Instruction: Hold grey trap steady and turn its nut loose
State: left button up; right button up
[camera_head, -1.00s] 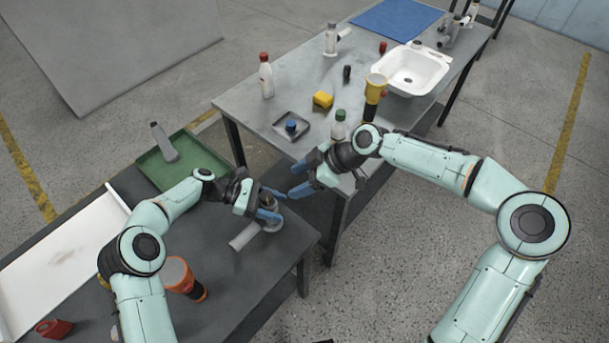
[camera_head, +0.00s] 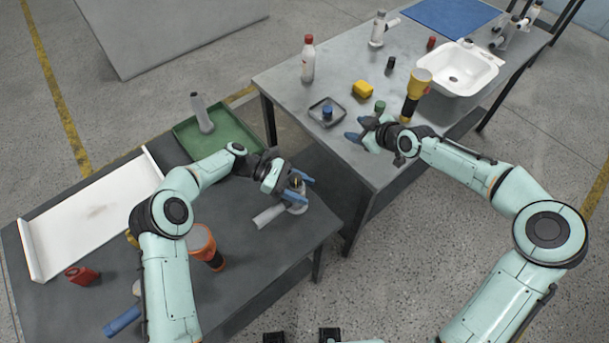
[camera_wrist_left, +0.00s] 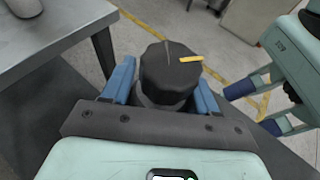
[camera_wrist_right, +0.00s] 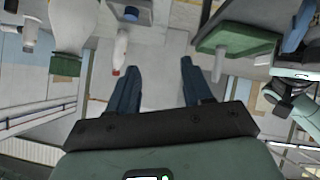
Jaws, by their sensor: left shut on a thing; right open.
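The grey trap (camera_head: 268,216) stands near the right corner of the left table, its side pipe pointing to the lower left. My left gripper (camera_head: 298,187) is shut on the trap. In the left wrist view a dark ribbed nut (camera_wrist_left: 170,72) with a yellow mark stands up between the blue fingers (camera_wrist_left: 160,95), which flank the body at and below it. My right gripper (camera_head: 360,130) is open and empty, over the front part of the right table, apart from the nut. Its spread fingers show in the right wrist view (camera_wrist_right: 160,66).
A green-capped bottle (camera_head: 380,107), partly hidden, and a yellow-orange torch (camera_head: 414,95) stand close to my right gripper. A green tray (camera_head: 222,139) is behind my left arm. A gap separates the tables.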

jog(key=w+d+r+t, duration=0.1)
jog(key=w+d+t, duration=0.1)
jog(key=w+t, duration=0.15)
jog(key=n+g+y, duration=0.7)
jog(key=g+y, duration=0.5)
jog(key=y, duration=0.1)
send_near(296, 179)
jog(key=a, duration=0.5)
jog(key=w+a, duration=0.1)
jog(key=a, duration=0.2)
jog(key=shift+a, duration=0.25)
jog(key=c, duration=0.8)
